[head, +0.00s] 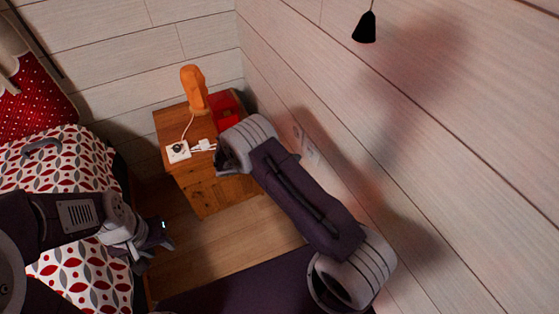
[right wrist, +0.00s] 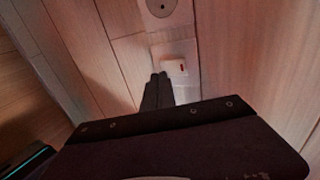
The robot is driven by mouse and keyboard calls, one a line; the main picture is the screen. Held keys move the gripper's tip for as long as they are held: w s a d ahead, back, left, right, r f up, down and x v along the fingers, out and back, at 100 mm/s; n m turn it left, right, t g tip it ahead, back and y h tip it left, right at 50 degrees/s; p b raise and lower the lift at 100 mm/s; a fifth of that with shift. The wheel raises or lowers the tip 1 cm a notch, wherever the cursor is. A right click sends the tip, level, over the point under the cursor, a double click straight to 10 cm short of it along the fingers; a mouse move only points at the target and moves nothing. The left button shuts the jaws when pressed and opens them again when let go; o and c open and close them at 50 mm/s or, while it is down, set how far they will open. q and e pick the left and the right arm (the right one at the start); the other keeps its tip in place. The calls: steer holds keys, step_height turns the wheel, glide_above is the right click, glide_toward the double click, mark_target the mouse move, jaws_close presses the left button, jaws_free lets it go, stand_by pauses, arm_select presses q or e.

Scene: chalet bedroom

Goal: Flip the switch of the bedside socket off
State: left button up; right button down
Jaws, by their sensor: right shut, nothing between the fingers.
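The bedside socket is a pale wall plate strip, partly visible in the head view (head: 311,152) beside my right forearm. In the right wrist view its round outlet is at the top (right wrist: 168,8). My right gripper (right wrist: 159,77) is shut and empty. Its tips appear at the switch's lower left edge; I cannot tell whether they touch it. In the head view my right fingertips are not clearly visible. My left gripper (head: 156,245) is over the floor by the bed, its opening unclear.
A wooden nightstand (head: 212,198) stands in the corner with an orange lamp (head: 194,88), a red box (head: 226,110) and a white square device (head: 178,151) on it. A patterned bed (head: 75,165) is at left. A black pendant (head: 365,27) hangs at upper right.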

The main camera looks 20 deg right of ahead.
mark_target(308, 153)
steer(key=shift+d+f, duration=0.1)
steer(key=shift+d, duration=1.2)
steer(key=shift+d+f+h+b, duration=0.1)
steer(key=shift+d+h+b, duration=0.05)
steer(key=shift+h+b, duration=0.2)
steer(key=shift+w+d+r+p, duration=0.1)
steer(key=shift+r+p, duration=0.75)
steer(key=shift+p, duration=0.15)
